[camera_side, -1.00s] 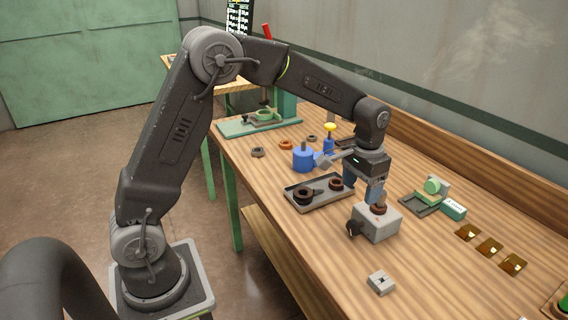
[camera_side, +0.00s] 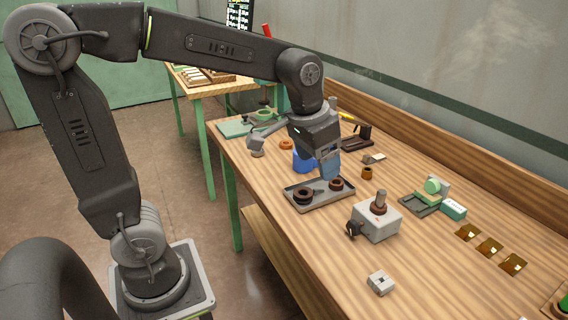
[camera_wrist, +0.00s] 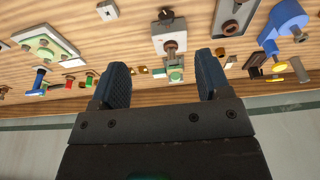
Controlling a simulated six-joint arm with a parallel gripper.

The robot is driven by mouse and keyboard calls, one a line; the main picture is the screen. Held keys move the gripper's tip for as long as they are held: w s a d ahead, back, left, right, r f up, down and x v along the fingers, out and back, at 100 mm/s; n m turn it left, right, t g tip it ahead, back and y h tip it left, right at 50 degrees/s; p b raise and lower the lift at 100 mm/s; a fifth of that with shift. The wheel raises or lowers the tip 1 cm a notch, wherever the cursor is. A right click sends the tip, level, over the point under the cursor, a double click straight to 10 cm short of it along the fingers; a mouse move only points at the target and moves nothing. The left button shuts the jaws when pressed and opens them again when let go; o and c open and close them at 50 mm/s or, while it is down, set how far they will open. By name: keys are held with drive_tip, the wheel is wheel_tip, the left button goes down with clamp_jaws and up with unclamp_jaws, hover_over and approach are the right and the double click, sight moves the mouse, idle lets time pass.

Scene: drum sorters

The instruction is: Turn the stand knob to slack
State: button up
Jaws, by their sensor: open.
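The stand is a grey box (camera_side: 377,225) with an upright grey post (camera_side: 381,199) on top. A brown ring (camera_side: 378,209) sits around the foot of the post. A dark knob (camera_side: 353,229) is on the stand's left side in the side view; its exact setting is too small to read. In the wrist view the stand (camera_wrist: 170,24) is at the top middle, with the knob (camera_wrist: 165,14) at its far end. My gripper (camera_side: 329,174) is open and empty, above the tray and apart from the stand. Its two fingers (camera_wrist: 163,74) show spread in the wrist view.
A grey tray (camera_side: 318,201) with dark and brown rings lies left of the stand. A blue device (camera_side: 302,160) is partly hidden behind my gripper. A small grey block (camera_side: 380,283) lies in front. A green fixture (camera_side: 432,192) and amber plates (camera_side: 489,247) are to the right.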

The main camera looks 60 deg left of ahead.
drive_tip(key=s+t, duration=0.1)
drive_tip(key=s, duration=0.6)
drive_tip(key=shift+d+r+t, duration=0.15)
drive_tip(key=shift+r+t, duration=0.15)
drive_tip(key=shift+r, duration=0.1)
drive_tip(key=g+y, duration=0.1)
drive_tip(key=g, duration=0.3)
hover_over(354, 222)
drive_tip(key=d, duration=0.1)
wheel_tip(354, 222, down, 11)
drive_tip(key=f, duration=0.9)
drive_tip(key=a+f, duration=0.1)
drive_tip(key=f, duration=0.3)
drive_tip(key=shift+f, duration=0.2)
drive_tip(key=shift+a, duration=0.1)
drive_tip(key=c, duration=0.9)
